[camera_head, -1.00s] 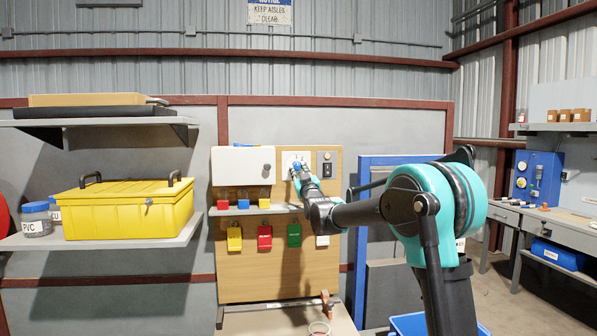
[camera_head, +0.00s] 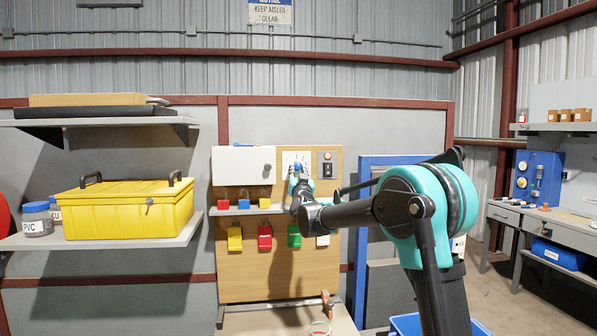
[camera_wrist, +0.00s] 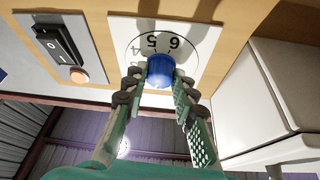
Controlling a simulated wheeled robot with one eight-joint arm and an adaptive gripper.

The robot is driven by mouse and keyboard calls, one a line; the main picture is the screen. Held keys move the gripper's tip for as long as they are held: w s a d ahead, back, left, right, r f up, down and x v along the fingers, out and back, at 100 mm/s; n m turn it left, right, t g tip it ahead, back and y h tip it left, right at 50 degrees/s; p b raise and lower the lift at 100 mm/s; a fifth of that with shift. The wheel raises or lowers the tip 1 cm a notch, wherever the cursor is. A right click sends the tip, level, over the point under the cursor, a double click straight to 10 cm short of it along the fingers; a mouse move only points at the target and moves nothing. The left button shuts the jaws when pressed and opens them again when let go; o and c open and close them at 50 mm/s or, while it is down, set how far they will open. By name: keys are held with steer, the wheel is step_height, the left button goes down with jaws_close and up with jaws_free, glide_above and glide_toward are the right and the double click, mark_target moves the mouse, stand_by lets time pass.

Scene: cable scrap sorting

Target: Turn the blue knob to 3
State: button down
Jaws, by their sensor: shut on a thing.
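The blue knob (camera_wrist: 160,70) sits on a white dial plate (camera_wrist: 186,29) with black numbers around it. My gripper (camera_wrist: 160,77) is shut on the knob, one finger on each side. In the wrist view the dial appears upside down, with 5 and 6 readable; the knob and fingers cover part of it. I cannot tell which number the knob points to. In the head view the dial plate (camera_head: 287,156) is at the upper middle of the wooden board, and my gripper (camera_head: 297,174) reaches it from below.
A black rocker switch (camera_wrist: 58,44) and an orange button (camera_wrist: 78,75) are beside the dial. A white cabinet (camera_head: 235,166) stands on its other side. A blue frame (camera_head: 362,240) stands at right.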

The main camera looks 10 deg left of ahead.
steer(key=m+h, duration=0.1)
steer(key=m, duration=0.1)
steer(key=m+h, duration=0.1)
steer(key=m, duration=0.2)
steer(key=m+h, duration=0.2)
steer(key=shift+s+a+r+m, duration=0.1)
steer(key=shift+a+m, duration=0.15)
steer(key=shift+m, duration=0.15)
steer(key=m+g+h, duration=0.1)
steer(key=m, duration=0.2)
steer(key=m+h, duration=0.1)
steer(key=m, duration=0.2)
steer(key=shift+r+m+g, duration=0.15)
steer(key=shift+m+g, duration=0.25)
steer(key=shift+h, duration=0.4)
steer(key=c, duration=1.2)
jaws_free()
steer(key=shift+s+a, duration=0.1)
steer(key=v, duration=1.1)
steer(key=shift+s, duration=0.4)
